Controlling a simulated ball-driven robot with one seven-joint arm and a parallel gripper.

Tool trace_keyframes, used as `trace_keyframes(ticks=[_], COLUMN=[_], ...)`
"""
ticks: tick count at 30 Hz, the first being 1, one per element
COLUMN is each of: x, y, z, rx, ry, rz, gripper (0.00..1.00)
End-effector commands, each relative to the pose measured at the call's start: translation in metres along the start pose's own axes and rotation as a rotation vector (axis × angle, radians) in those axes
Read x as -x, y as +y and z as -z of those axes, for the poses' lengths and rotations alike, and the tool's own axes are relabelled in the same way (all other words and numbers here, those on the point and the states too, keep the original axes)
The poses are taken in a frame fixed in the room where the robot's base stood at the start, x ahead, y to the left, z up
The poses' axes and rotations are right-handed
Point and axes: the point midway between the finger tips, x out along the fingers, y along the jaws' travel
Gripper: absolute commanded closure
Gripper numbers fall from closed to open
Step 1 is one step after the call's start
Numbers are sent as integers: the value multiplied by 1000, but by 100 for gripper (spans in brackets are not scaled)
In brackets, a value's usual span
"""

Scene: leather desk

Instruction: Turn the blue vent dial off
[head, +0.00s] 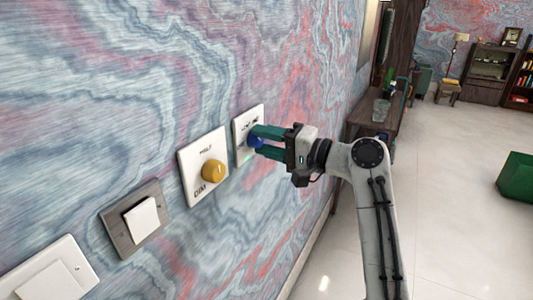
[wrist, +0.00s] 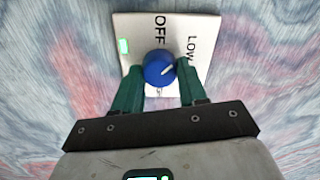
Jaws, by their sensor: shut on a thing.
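The blue vent dial (head: 256,141) is on a white plate (head: 241,120) on the wall, the farthest plate in the row. A small green light (wrist: 123,46) shows on the plate (wrist: 205,30). My gripper (head: 254,143) reaches the plate from the right with its green fingers. In the wrist view my gripper (wrist: 159,78) is shut on the dial, one finger on each side. The plate's lower part is partly hidden.
Nearer along the wall are a plate with a yellow dial (head: 214,171), a grey plate with a white switch (head: 142,221), and a white switch (head: 45,283). A wooden table (head: 374,122) stands behind my arm. Floor to the right is clear up to a green box (head: 516,178).

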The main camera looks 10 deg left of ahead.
Motion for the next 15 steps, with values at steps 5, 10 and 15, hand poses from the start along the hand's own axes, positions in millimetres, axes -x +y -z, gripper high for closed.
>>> trace_keyframes(ticks=[5, 10, 15], x=[0, 0, 0], y=[7, 7, 7], z=[-2, -2, -2], rx=[168, 328, 479], ry=[-3, -3, -3], rz=[-2, -3, -3], gripper=[89, 89, 89])
